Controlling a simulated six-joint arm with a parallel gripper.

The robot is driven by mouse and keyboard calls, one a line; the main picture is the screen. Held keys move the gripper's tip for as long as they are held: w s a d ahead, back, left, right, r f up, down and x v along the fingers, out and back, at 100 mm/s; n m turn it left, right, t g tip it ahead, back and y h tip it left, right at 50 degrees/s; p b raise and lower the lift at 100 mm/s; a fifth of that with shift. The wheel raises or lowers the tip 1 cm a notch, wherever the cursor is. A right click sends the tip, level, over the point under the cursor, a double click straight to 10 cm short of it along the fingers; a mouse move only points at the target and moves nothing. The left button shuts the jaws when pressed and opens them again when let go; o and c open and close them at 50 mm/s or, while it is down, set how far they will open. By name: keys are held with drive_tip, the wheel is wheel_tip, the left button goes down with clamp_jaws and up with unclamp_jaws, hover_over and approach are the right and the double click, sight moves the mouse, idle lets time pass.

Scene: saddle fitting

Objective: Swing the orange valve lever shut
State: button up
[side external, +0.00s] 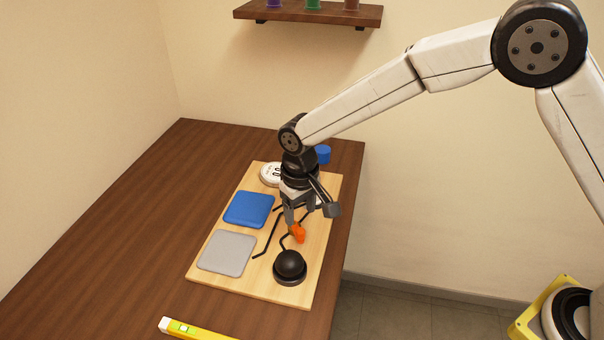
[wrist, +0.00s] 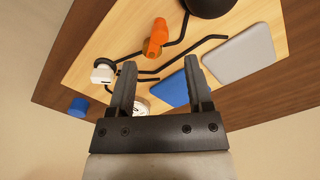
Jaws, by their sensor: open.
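The orange valve lever (side external: 298,232) is on the light wooden board (side external: 210,277), just below my gripper in the side external view. In the wrist view the orange lever (wrist: 156,38) sits near the top, beyond my fingertips and a little left of the gap between them. My gripper (wrist: 158,62) is open, with its two fingers apart and nothing between them. In the side external view my gripper (side external: 298,218) is above the board, and part of the valve is hidden behind it. I cannot tell whether a finger touches the lever.
A black dome (side external: 290,265) stands close to the lever. Black bent rods (side external: 268,238) run across the board. A blue pad (side external: 249,209), a grey pad (side external: 227,252), a white round piece (side external: 269,174) and a blue cylinder (side external: 323,154) are nearby. The left of the table is clear.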

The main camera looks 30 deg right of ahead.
sight(300, 230)
drive_tip(key=shift+f, duration=3.3)
clamp_jaws()
